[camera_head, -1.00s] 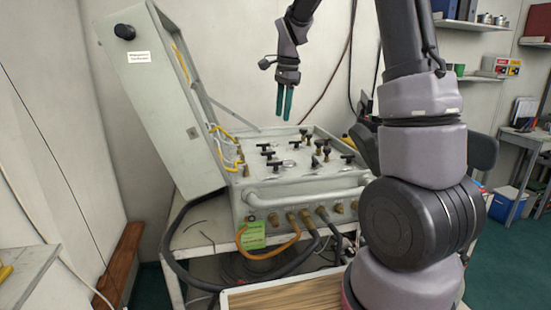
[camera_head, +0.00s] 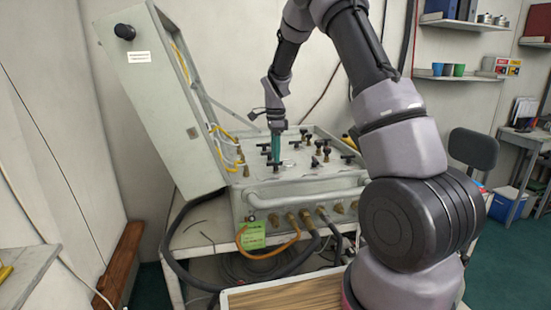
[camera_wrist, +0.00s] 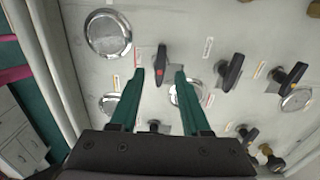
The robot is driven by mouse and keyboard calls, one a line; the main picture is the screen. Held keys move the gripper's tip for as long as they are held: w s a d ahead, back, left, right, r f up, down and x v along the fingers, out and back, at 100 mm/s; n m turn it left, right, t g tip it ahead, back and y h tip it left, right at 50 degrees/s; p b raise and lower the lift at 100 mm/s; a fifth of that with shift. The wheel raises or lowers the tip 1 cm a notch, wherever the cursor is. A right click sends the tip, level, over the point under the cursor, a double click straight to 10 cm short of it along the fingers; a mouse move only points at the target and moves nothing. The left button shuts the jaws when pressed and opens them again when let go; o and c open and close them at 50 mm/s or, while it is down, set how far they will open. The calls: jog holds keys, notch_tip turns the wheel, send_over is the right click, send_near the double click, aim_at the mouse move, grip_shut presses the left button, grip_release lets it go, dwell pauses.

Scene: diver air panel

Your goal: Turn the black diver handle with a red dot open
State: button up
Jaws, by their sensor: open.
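The black handle with a red dot (camera_wrist: 160,57) shows in the wrist view, standing on the light grey panel (camera_wrist: 205,30). It points up and down in that picture, with the red mark at its lower part. My gripper (camera_wrist: 160,73) is open, its two green fingertips on the left and right of the handle's lower end, with gaps on both sides. Whether the tips reach down to the handle's depth I cannot tell. In the head view my gripper (camera_head: 276,161) points down at the left part of the panel box (camera_head: 305,183); its fingers hide part of the handles there.
Another black handle (camera_wrist: 231,71) and one with a yellow mark (camera_wrist: 291,77) stand to the right in the wrist view. Round gauges (camera_wrist: 107,34) lie around them. The raised lid (camera_head: 155,100) with yellow hoses stands left of my gripper.

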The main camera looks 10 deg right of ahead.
jog(key=shift+f, duration=0.95)
grip_shut()
